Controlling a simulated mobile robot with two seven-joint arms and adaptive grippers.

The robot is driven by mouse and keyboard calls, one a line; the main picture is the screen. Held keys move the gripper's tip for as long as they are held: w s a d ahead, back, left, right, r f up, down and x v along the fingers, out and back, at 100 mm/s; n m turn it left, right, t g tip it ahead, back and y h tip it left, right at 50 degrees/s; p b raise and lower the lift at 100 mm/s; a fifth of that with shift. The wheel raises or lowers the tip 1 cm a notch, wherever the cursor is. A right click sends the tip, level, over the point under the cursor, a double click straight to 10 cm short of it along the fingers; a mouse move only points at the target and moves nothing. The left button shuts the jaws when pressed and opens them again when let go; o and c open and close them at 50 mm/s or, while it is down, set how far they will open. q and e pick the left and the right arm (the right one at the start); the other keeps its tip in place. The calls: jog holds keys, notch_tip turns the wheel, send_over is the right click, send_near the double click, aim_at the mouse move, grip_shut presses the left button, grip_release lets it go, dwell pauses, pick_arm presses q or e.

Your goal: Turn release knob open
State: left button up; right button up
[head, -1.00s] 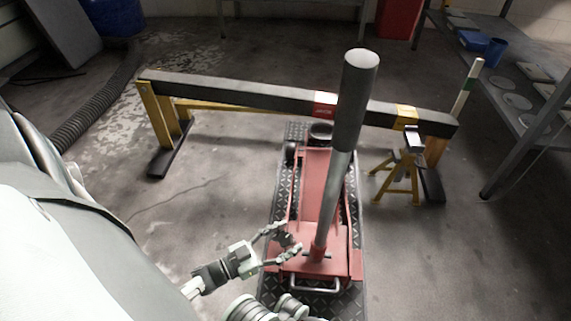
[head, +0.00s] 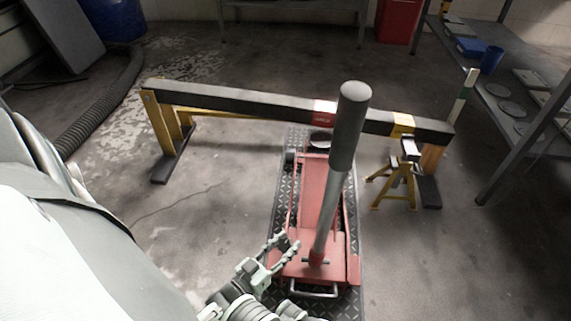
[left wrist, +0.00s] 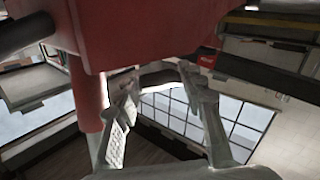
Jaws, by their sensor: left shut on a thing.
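The red floor jack (head: 322,190) stands on a dark tread-plate mat. Its long handle with a dark grip (head: 350,125) leans up and slightly right. My left gripper (head: 288,244) is at the jack's near left side, low by the handle's base. The jack's red body (left wrist: 170,25) fills the top of the left wrist view. There the two fingers (left wrist: 158,82) reach up to a dark rounded piece, the release knob (left wrist: 160,77), and are shut on it. The fingers hide the knob in the head view, so its turn angle cannot be told. My right gripper is not in view.
A long dark beam (head: 240,101) on yellow legs crosses behind the jack. A yellow jack stand (head: 398,182) stands to the right. A metal shelf (head: 520,110) is at the far right. The floor left of the jack is clear.

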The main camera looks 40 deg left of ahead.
aim_at(285, 244)
pick_arm(q)
jog(key=o, duration=1.2)
jog(key=shift+c, duration=0.2)
jog(key=shift+r, duration=0.1)
notch_tip(285, 244, up, 10)
jog(key=shift+f, duration=0.1)
